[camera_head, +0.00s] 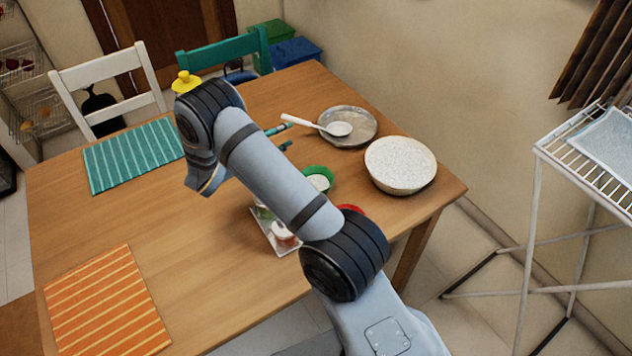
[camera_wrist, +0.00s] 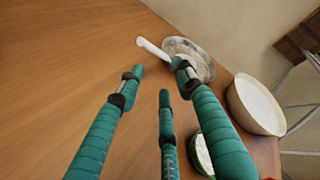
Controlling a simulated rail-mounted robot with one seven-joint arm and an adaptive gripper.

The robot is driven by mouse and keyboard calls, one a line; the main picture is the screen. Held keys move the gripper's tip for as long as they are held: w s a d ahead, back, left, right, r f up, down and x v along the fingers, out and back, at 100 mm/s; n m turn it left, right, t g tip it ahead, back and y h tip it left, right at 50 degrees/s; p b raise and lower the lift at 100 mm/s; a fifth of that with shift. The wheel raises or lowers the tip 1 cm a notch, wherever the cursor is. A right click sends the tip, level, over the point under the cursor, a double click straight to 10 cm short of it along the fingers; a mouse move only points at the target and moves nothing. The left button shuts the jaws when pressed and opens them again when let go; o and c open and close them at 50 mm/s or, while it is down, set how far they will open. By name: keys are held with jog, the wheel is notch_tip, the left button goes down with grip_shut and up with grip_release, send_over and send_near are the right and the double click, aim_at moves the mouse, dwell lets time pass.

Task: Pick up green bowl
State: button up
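The green bowl (camera_head: 320,178) stands on the wooden table, partly hidden behind my arm in the head view, with pale contents inside. In the wrist view the green bowl (camera_wrist: 202,155) is at the bottom right, partly covered by a finger. My gripper (camera_wrist: 160,80) has its green fingers spread apart, with nothing between them. It is above the table, to the left of the bowl in the wrist view. In the head view only the fingertips of my gripper (camera_head: 284,138) show past the arm, behind the bowl.
A metal plate (camera_head: 362,121) with a white ladle (camera_head: 300,121) lies behind the bowl. A large cream bowl (camera_head: 400,165) stands to the right. A tray (camera_head: 262,228) with small items and a red object (camera_head: 350,208) are near my arm. The table's left part has mats and bare wood.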

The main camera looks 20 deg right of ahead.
jog(key=shift+o, duration=1.3)
jog(key=o, duration=1.3)
